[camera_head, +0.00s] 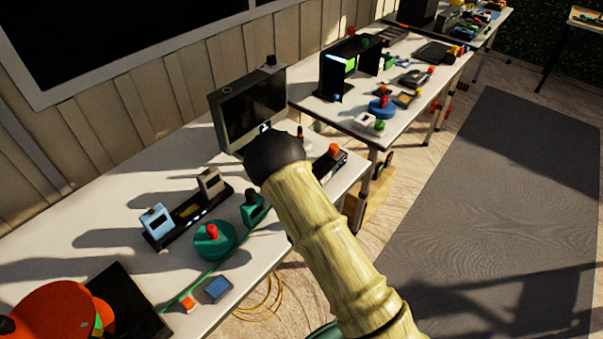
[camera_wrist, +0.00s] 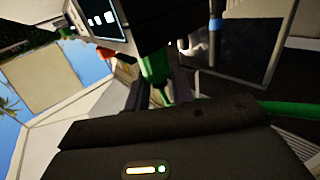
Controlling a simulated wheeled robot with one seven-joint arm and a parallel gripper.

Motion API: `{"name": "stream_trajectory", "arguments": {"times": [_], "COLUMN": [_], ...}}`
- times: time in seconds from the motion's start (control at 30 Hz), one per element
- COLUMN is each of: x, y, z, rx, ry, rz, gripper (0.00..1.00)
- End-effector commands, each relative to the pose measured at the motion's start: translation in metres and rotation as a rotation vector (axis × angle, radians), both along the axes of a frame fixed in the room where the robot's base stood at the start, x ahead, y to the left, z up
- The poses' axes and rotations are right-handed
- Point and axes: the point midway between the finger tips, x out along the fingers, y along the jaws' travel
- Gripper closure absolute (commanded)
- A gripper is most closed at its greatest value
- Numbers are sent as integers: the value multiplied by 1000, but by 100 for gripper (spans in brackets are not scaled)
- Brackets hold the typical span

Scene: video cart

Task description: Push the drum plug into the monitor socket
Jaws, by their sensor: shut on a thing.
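The monitor (camera_head: 250,108), a grey-framed dark screen, stands at the far end of the near table. My arm's black wrist covers its lower right part. The socket cannot be made out. In the wrist view, my gripper (camera_wrist: 158,92) is shut on a green plug (camera_wrist: 155,68), just below a dark block whose identity is unclear. Whether the plug touches the block or sits in a socket cannot be told. A green cable (camera_wrist: 292,109) shows at the right; in the head view it runs along the table beside the orange drum (camera_head: 50,312). My gripper is hidden there.
A teal round device (camera_head: 213,243) with a red knob and a black rack (camera_head: 188,216) holding blue and grey units stand on the near table. A small blue-grey box (camera_head: 218,289) lies near the front edge. A second table (camera_head: 345,112) holds several devices. The grey floor mat (camera_head: 490,200) is clear.

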Motion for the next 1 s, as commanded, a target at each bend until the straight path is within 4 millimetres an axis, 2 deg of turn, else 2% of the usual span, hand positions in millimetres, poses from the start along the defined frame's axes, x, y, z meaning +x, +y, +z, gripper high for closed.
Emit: {"name": "stream_trajectory", "arguments": {"times": [1.0], "x": [0], "y": [0], "z": [29], "rx": [0], "ry": [0], "rz": [0], "gripper": [99]}}
